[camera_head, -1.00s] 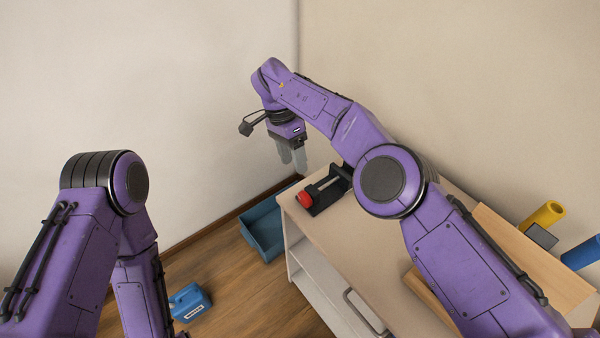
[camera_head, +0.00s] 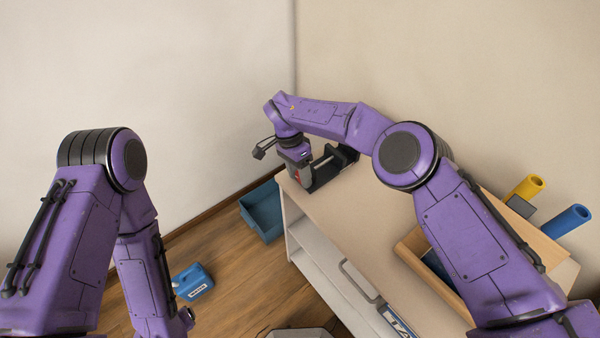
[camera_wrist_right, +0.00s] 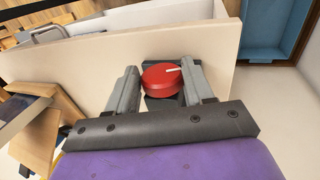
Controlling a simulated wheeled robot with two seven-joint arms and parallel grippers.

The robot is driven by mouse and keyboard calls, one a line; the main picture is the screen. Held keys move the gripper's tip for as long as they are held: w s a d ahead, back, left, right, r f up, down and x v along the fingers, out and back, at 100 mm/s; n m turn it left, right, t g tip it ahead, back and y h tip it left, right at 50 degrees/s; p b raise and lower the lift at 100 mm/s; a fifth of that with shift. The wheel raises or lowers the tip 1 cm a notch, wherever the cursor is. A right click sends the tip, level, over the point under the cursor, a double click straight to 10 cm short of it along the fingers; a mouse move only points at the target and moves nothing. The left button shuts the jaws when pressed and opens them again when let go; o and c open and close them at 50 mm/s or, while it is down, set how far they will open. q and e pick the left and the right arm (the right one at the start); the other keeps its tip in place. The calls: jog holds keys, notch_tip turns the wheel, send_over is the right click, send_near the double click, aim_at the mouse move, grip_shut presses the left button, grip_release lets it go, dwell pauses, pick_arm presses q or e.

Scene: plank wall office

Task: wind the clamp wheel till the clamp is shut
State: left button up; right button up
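The clamp (camera_head: 330,166) is a dark device on the cabinet top near its left corner, partly hidden by my right gripper. Its red wheel (camera_wrist_right: 165,79), with a white mark on its face, shows in the right wrist view. A sliver of red also shows in the head view (camera_head: 297,176). My right gripper (camera_wrist_right: 159,72) has one finger on each side of the wheel, spread about as wide as the wheel. Whether the fingers touch its rim I cannot tell. The clamp's jaw gap is not clear.
The pale cabinet (camera_head: 350,215) has free top space right of the clamp. A wooden box (camera_head: 415,255) and yellow (camera_head: 525,190) and blue (camera_head: 567,221) cylinders are at the right. On the floor are a blue bin (camera_head: 262,212) and a blue container (camera_head: 193,281).

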jog(key=shift+f, duration=0.15)
jog(key=c, duration=0.3)
jog(key=shift+c, duration=0.2)
dwell(0.9)
jog(key=o, duration=0.7)
jog(key=shift+o, duration=0.3)
jog(key=shift+w, duration=0.1)
